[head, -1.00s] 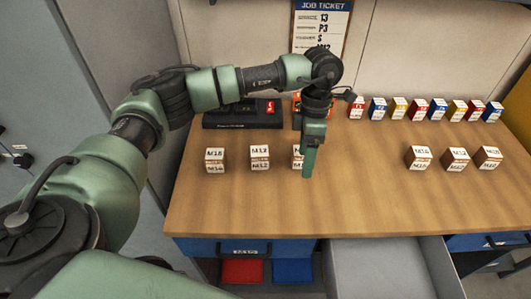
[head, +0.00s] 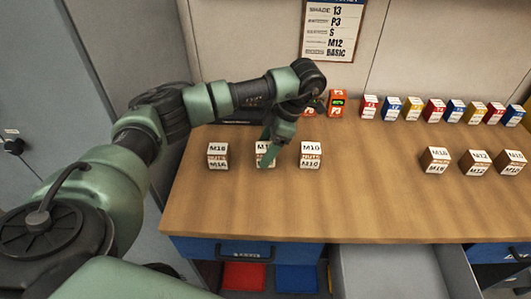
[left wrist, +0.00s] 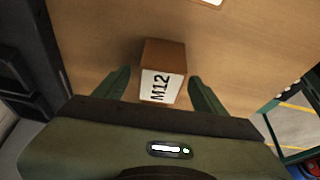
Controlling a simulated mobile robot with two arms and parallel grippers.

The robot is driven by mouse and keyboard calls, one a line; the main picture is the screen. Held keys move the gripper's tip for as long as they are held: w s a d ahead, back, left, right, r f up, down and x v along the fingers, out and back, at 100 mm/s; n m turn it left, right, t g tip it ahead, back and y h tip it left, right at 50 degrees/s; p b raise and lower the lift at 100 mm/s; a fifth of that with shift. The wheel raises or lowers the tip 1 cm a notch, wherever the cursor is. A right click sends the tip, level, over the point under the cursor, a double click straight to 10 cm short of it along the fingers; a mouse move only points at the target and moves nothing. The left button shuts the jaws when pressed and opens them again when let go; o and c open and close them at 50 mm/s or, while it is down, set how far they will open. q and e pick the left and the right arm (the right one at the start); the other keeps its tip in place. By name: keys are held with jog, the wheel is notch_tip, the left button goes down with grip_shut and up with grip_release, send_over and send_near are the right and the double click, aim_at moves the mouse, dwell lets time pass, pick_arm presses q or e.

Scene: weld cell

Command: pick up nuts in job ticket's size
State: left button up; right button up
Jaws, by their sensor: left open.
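The job ticket (head: 331,30) on the back wall reads M12, with its top cut off. On the left of the bench stand small boxes marked M16 (head: 217,156), M12 (head: 262,148) and M10 (head: 311,155). My left gripper (head: 268,158) is over the M12 box and partly hides it in the head view. In the left wrist view the box's M12 label (left wrist: 160,87) faces me. The open left fingers (left wrist: 158,78) stand on either side of this box, with gaps visible. My right gripper is not in view.
Another group of similar boxes (head: 478,162) stands at the right. An open grey drawer (head: 395,270) is below the front edge. The bench middle (head: 370,190) is clear.

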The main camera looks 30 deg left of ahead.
pick_arm(q)
jog(key=shift+s+a+f, duration=0.1)
jog(key=shift+f, duration=0.15)
grip_shut()
jog(key=shift+r, duration=0.15)
